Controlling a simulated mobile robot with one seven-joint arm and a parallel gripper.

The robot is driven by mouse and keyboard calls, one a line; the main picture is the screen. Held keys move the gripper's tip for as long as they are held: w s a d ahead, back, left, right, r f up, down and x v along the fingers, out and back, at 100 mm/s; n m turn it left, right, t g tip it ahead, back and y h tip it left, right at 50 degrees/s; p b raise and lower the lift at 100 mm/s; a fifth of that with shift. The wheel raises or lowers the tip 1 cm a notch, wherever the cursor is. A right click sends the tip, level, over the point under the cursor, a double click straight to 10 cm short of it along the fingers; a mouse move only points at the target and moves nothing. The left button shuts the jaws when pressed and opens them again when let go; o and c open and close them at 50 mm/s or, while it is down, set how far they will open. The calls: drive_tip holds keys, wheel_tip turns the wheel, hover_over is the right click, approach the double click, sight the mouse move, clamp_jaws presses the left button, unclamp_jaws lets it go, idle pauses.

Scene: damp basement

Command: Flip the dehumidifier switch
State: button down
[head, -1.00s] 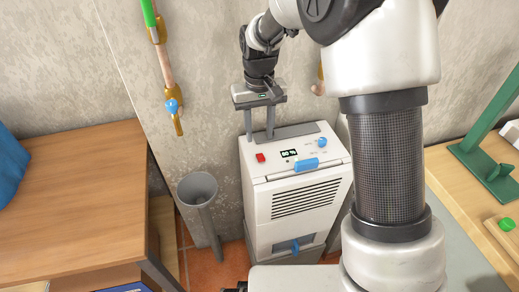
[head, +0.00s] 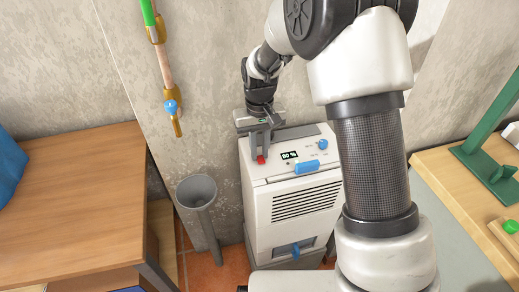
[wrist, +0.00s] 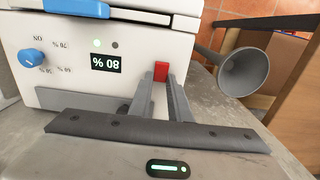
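The dehumidifier (head: 292,205) is a white box with a vented front and a top panel. Its red switch (head: 261,160) is at the left of that panel and also shows in the wrist view (wrist: 161,71). My gripper (head: 261,153) has come down over the switch from above and behind. In the wrist view my gripper (wrist: 161,80) has one finger on each side of the switch, close against it, with little or no gap. The display (head: 289,155) reads 80 %, and a small green light (wrist: 96,43) is lit. The switch's lower part is partly hidden by the fingers.
A blue knob (head: 323,144) and a blue handle (head: 307,167) are on the dehumidifier. A grey funnel pipe (head: 197,190) stands to its left. A wooden table (head: 80,180) is at left, and a bench with a green stand (head: 485,165) at right.

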drive_tip(key=shift+s+d+f+t+y+b, duration=0.1)
drive_tip(key=shift+s+t+y+b, duration=0.1)
drive_tip(key=shift+t+b, duration=0.65)
drive_tip(key=shift+s+f+t+y+b, duration=0.15)
drive_tip(key=shift+t+b, duration=0.2)
drive_tip(key=shift+b, duration=0.85)
drive_tip(key=shift+s+r+t+b, duration=0.2)
drive_tip(key=shift+t+b, duration=0.3)
drive_tip(key=shift+b, duration=0.35)
drive_tip(key=shift+r, duration=0.2)
drive_tip(key=c, duration=1.6)
unclamp_jaws()
drive_tip(key=shift+c, duration=0.2)
drive_tip(key=shift+r, duration=0.1)
